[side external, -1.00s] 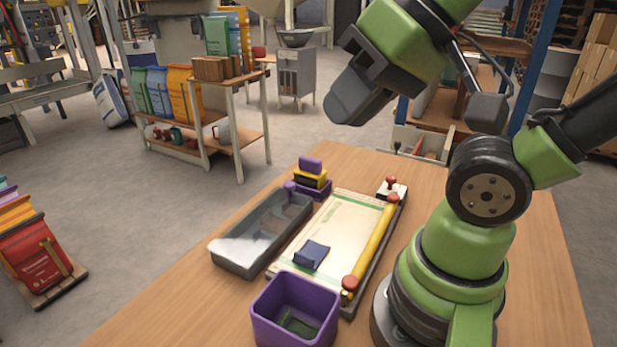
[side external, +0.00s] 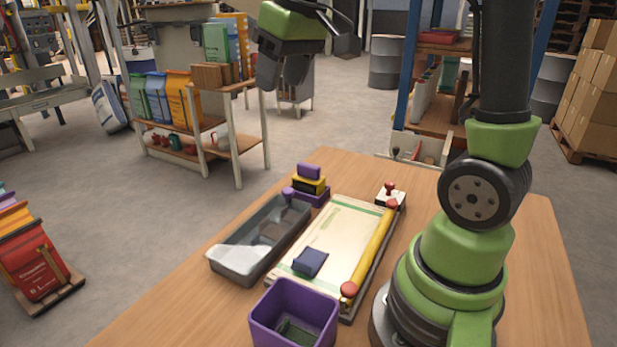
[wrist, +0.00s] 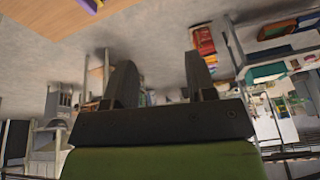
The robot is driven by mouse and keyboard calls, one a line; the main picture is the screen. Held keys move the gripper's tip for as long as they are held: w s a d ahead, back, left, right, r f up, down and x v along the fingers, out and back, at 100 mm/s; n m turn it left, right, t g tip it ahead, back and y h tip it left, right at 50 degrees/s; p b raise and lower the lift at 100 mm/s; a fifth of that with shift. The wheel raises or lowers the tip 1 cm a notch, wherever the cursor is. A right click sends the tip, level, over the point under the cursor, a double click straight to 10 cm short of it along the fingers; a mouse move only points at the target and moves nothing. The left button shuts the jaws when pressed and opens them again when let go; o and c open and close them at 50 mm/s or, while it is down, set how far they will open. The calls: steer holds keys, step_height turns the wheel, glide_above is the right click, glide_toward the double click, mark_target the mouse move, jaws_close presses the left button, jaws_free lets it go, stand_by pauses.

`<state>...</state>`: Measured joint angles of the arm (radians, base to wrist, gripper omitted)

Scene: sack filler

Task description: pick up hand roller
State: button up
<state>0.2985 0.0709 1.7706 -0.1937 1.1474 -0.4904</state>
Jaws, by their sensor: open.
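A long yellow bar with red end knobs, which looks like the hand roller (side external: 371,249), lies along the right edge of a pale board (side external: 335,228) on the wooden table. My gripper (side external: 281,76) is open and empty, high above and beyond the table's far left side, well away from the bar. In the wrist view the two dark fingers of my gripper (wrist: 160,82) stand apart with nothing between them. The bar cannot be made out in the wrist view.
A grey metal tray (side external: 234,262) lies left of the board, with a purple, yellow and black stack (side external: 309,184) behind it. A dark blue block (side external: 310,261) rests on the board. A purple bin (side external: 262,324) stands in front and a red-knobbed stamp (side external: 390,191) behind.

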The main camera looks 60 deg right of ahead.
steer(key=w+d+f+g, duration=0.1)
steer(key=w+d+f, duration=0.1)
steer(key=d+f, duration=0.3)
steer(key=w+d+f+n+g, duration=0.1)
steer(key=d+f, duration=0.4)
steer(key=d, duration=0.1)
steer(key=w+d+f+n+g, duration=0.1)
steer(key=w+d+f, duration=0.1)
steer(key=d+f, duration=0.3)
steer(key=shift+w+d+f+g, duration=0.2)
steer(key=shift+w+d+g, duration=0.1)
steer(key=shift+d, duration=0.25)
glide_above(309, 164)
steer(key=f, duration=0.4)
steer(key=shift+w+f, duration=0.25)
steer(key=shift+f, duration=0.05)
steer(key=f, duration=0.5)
steer(key=shift+s+a, duration=0.15)
steer(key=shift+s, duration=0.15)
steer(key=shift+f, duration=0.5)
jaws_close()
